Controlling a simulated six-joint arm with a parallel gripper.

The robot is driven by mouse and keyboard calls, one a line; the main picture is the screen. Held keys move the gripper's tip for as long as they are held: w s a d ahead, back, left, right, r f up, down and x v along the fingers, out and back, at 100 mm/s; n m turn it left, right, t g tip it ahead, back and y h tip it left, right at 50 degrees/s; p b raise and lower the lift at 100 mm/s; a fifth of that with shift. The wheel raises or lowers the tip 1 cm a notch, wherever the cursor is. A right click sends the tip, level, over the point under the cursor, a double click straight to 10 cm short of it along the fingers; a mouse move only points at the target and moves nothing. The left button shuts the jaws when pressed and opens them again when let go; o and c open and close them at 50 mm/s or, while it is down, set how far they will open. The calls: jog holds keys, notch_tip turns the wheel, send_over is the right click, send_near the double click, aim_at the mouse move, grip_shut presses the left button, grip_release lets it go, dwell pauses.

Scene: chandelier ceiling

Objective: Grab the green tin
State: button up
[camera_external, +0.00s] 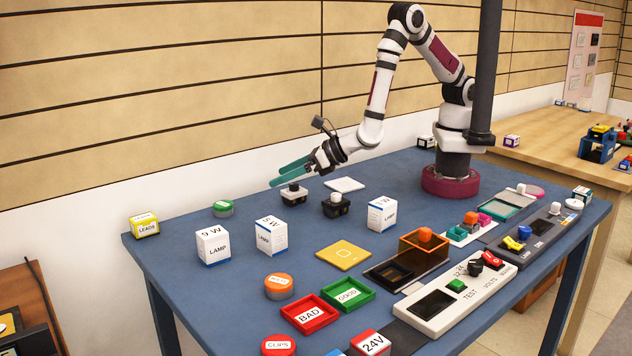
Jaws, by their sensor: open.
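My gripper (281,175) has teal fingers and is open. It hangs above the table's far side, to the right of the tin and higher, pointing left. It is apart from the tin, and nothing shows between its fingers.
White lamp boxes (213,246) stand in front of the tin, and a yellow LEADS box (145,225) is to its left. Two black-based lamp sockets (293,194) stand below my gripper. A red BAD tray (310,313), a green GOOD tray (348,294) and test panels fill the front right.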

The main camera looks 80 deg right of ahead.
aim_at(232, 205)
jog(key=shift+w+a+f+n+y, duration=0.1)
jog(key=shift+a+f+n+y, duration=0.2)
jog(key=shift+a+f+n, duration=0.35)
jog(key=x, duration=1.5)
jog(key=shift+w+f, duration=0.1)
jog(key=shift+f, duration=0.1)
jog(key=shift+r, duration=0.1)
jog(key=c, duration=1.4)
